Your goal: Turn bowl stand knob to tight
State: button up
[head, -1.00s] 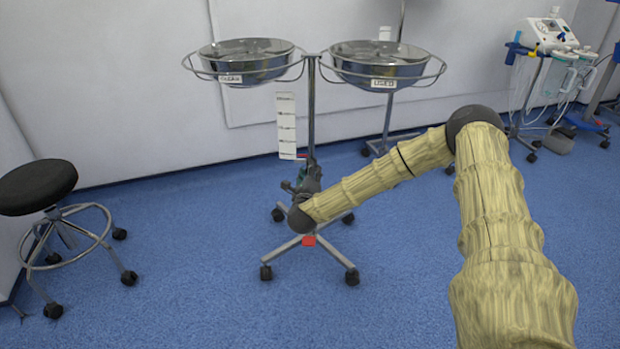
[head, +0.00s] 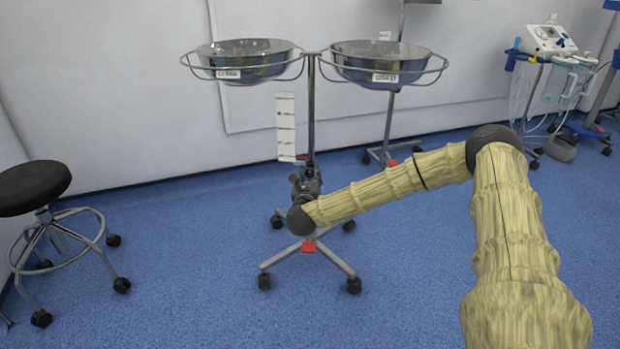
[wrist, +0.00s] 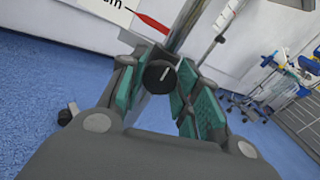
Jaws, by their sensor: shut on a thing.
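The bowl stand (head: 311,105) is upright, with two steel bowls in a ring frame at its top. In the head view my gripper (head: 305,180) is at the lower part of the pole, and the knob is hidden there. A red pointer (wrist: 152,23) sticks out beside the pole. A white label plate (head: 286,127) hangs left of the pole; its text is unreadable.
The stand's wheeled base (head: 335,262) is below my gripper, with a red piece (head: 309,247) on it. A black stool (head: 35,186) stands at left. A suction machine (head: 549,38) stands at the right rear. Blue floor around the stand is open.

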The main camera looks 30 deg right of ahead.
jog(key=shift+f, duration=0.1)
dwell(0.3)
jog(key=o, duration=1)
jog(key=shift+a, duration=0.1)
jog(key=v, duration=1.2)
